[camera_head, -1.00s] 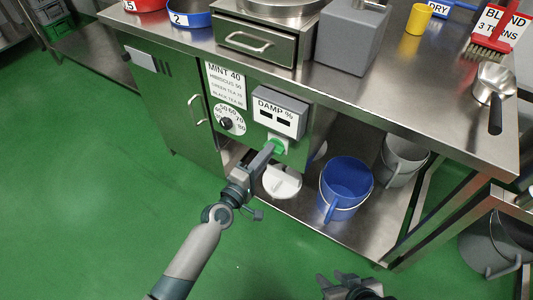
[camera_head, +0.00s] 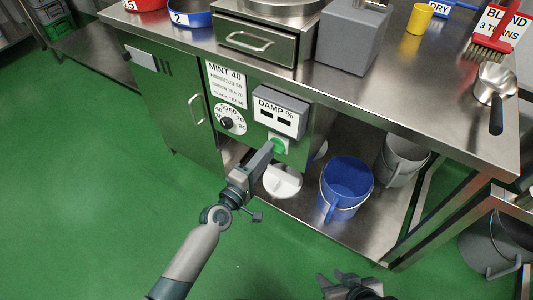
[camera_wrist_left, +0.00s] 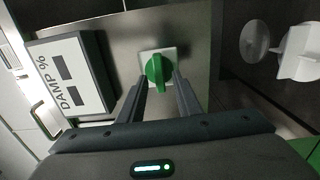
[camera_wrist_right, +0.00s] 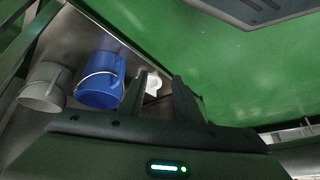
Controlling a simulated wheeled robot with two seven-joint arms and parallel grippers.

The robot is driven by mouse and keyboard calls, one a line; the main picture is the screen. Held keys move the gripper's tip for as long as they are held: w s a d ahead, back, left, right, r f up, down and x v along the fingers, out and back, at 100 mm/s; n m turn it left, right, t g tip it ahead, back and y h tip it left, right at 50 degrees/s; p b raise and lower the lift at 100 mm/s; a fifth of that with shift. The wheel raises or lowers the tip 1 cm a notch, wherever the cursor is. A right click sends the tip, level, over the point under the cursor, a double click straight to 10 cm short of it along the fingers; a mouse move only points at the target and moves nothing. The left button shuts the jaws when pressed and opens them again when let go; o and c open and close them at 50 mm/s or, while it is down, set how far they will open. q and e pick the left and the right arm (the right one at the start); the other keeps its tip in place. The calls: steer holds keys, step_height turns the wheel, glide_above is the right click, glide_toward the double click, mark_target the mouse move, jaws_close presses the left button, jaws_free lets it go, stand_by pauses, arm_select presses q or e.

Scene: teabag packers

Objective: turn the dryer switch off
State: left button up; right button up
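The dryer switch is a green knob (camera_wrist_left: 158,70) on a pale square plate, low on the steel cabinet front beneath the DAMP % box (camera_head: 279,112). The knob also shows in the head view (camera_head: 281,146), partly covered by my left gripper (camera_head: 270,148). In the left wrist view my left gripper (camera_wrist_left: 160,82) is open, its fingertips on either side of the knob's lower part. Contact with the knob cannot be made out. The knob's grip looks roughly lengthwise between the fingers. My right gripper (camera_head: 345,280) is open and empty, low over the floor; its fingers show in the right wrist view (camera_wrist_right: 160,85).
A numbered dial (camera_head: 228,122) and a MINT 40 sign (camera_head: 226,85) are left of the switch. A blue bucket (camera_head: 347,182), a grey bucket (camera_head: 401,160) and a white object (camera_head: 282,183) are on the lower shelf. The green floor in front is clear.

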arm_select(q)
steer(key=v, duration=1.7)
steer(key=shift+b, duration=0.45)
arm_select(e)
steer(key=shift+w+a+r, duration=0.1)
steer(key=shift+a+r, duration=0.05)
steer(key=shift+a, duration=0.45)
arm_select(q)
steer(key=shift+w, duration=0.1)
arm_select(e)
steer(key=shift+w+d, duration=0.15)
